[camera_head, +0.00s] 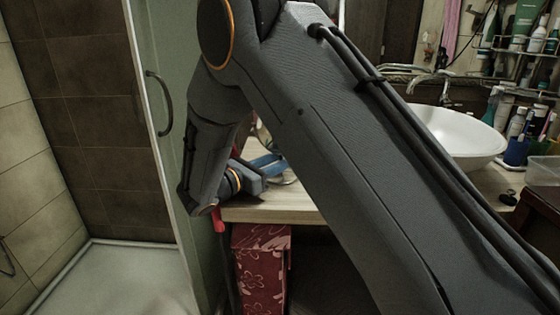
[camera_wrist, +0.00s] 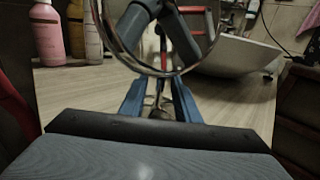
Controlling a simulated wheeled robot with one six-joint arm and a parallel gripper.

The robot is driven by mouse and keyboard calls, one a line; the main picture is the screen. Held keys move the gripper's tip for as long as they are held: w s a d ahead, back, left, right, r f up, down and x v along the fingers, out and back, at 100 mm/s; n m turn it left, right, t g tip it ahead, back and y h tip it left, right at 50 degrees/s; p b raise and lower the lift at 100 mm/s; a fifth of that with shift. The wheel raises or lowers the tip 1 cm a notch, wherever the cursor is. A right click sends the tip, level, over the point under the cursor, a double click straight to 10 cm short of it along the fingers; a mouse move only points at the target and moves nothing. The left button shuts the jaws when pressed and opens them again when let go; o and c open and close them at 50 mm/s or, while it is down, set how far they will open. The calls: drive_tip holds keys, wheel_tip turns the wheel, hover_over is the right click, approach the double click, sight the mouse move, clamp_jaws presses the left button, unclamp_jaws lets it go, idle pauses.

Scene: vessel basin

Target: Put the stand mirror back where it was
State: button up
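The stand mirror (camera_wrist: 160,73) is in the wrist view, with its round metal rim across the top and cut off by the picture edge. Its glass reflects grey and blue parts that look like my arm. A thin stem runs down from the rim between the two blue fingers of my gripper (camera_wrist: 159,92). The fingers are apart, with a gap on each side of the stem, so my gripper looks open around it. In the head view my gripper (camera_head: 266,163) is low over the wooden counter's left end, and my arm hides most of the mirror.
The wooden counter (camera_head: 262,213) bears a white basin (camera_head: 455,135) to the right. A glass shower door (camera_head: 165,190) is close left of the arm. A red patterned box (camera_head: 262,268) is below the counter.

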drive_tip(key=shift+r, duration=0.1)
drive_tip(key=shift+s+a, duration=0.15)
drive_tip(key=shift+a, duration=0.05)
drive_tip(key=b+v, duration=0.1)
drive_tip(key=v, duration=1)
drive_tip(key=shift+s+a, duration=0.2)
